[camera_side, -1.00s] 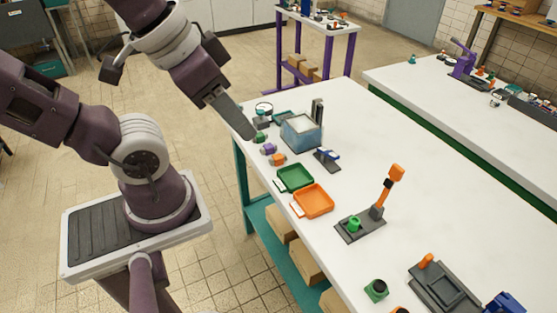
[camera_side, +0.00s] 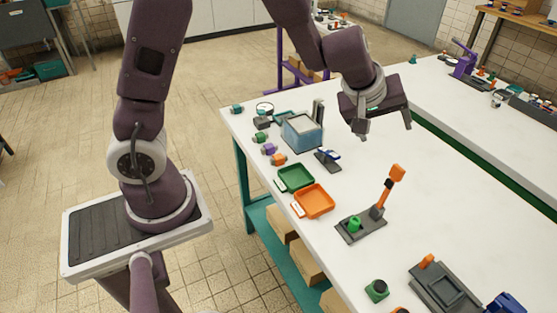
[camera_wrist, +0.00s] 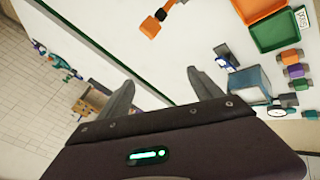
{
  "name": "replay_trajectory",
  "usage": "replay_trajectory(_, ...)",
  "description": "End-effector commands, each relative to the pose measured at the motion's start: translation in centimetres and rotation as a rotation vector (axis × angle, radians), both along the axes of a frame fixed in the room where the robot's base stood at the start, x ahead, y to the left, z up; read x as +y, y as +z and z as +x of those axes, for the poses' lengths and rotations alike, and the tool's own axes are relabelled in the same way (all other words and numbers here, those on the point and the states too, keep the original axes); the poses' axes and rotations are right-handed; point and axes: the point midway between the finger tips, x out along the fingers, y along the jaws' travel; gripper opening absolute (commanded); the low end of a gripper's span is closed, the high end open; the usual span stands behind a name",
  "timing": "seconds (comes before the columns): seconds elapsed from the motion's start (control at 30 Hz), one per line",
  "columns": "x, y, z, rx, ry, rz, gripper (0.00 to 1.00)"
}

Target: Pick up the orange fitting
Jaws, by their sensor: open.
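The orange fitting (camera_side: 278,159) lies on the white table near its left edge, just in front of the purple fitting (camera_side: 269,149). It also shows in the wrist view (camera_wrist: 290,57) at the right, below the green tray. My gripper (camera_side: 386,128) is open and empty, raised above the table to the right of the fitting and well apart from it. In the wrist view my gripper's two fingers (camera_wrist: 158,92) are spread, with the table's edge and floor beyond them.
A green tray (camera_side: 295,178) and an orange tray (camera_side: 329,209) lie in front of the fitting. A blue clear-walled box (camera_side: 301,133) and a blue-handled tool (camera_side: 328,158) stand to its right. An orange-topped lever (camera_side: 395,175) rises nearer the front. The table's right middle is clear.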

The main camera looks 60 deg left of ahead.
Motion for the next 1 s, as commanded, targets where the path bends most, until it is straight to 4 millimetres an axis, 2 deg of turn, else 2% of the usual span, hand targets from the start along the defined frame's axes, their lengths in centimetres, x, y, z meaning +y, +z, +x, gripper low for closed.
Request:
replay_trajectory(0.03,2.0,-4.8,0.6,0.053,0.135,0.055,0.75)
replay_trajectory(0.1,6.0,-10.5,-0.2,0.109,0.345,0.184,0.75)
replay_trajectory(0.17,9.3,-14.3,-2.3,0.152,0.497,0.319,0.75)
replay_trajectory(0.2,11.3,-16.1,-4.1,0.177,0.576,0.413,0.75)
replay_trajectory(0.23,12.5,-17.1,-5.4,0.192,0.628,0.481,0.75)
replay_trajectory(0.33,15.4,-18.7,-9.1,0.227,0.741,0.661,0.75)
replay_trajectory(0.43,16.7,-19.0,-10.9,0.239,0.789,0.749,0.75)
replay_trajectory(0.57,18.2,-19.7,-11.3,0.241,0.798,0.766,0.75)
replay_trajectory(0.8,21.8,-22.0,-11.6,0.241,0.797,0.763,0.75)
replay_trajectory(1.0,22.8,-22.6,-11.5,0.238,0.793,0.759,0.75)
